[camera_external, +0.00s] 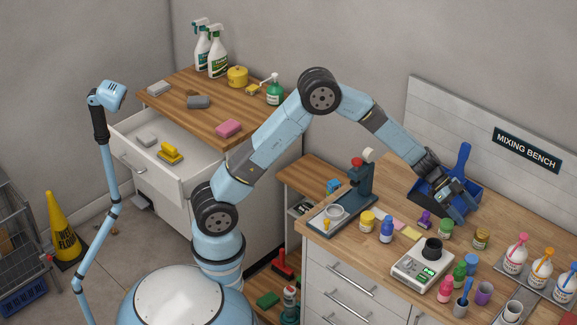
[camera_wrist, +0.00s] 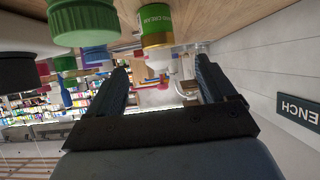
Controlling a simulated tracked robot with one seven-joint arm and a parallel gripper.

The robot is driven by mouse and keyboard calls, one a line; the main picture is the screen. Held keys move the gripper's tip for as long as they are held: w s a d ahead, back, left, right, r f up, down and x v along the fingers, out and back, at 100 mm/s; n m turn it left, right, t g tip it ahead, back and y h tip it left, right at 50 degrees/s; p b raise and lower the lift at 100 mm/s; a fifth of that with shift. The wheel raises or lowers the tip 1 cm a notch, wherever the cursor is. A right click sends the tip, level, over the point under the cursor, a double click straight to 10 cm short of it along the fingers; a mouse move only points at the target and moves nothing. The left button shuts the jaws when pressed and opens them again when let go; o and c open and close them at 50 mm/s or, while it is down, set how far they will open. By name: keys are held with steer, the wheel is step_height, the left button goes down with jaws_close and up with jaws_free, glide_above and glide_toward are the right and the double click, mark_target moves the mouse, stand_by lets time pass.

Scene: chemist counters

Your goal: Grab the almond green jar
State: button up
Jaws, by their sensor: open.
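A small jar (camera_wrist: 156,28) with a gold band and a green label, on which "ND CREAM" can be read, shows at the top middle of the wrist view, beyond my fingertips. It appears to be the gold-lidded jar (camera_external: 481,238) on the bench in the external view. A green-lidded jar (camera_external: 445,229) stands to its left; a large green lid (camera_wrist: 82,22) shows at the upper left of the wrist view. My gripper (camera_wrist: 163,75) is open and empty, with no jar between its fingers. In the external view my gripper (camera_external: 463,204) is above the bench, left of and above the gold-lidded jar.
A blue dustpan (camera_external: 428,205) with its upright handle is right behind my gripper. A scale (camera_external: 420,268) with a black cup stands in front. White bottles with coloured pumps (camera_external: 514,259) stand to the right.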

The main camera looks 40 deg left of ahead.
mark_target(486, 238)
steer(key=x, duration=0.6)
steer(key=shift+d+f, duration=0.2)
steer(key=shift+d, duration=0.15)
steer(key=shift+x, duration=2.6)
steer(key=shift+s+a+f, duration=0.1)
steer(key=shift+f, duration=0.05)
steer(key=c, duration=1.1)
steer(key=shift+o, duration=0.2)
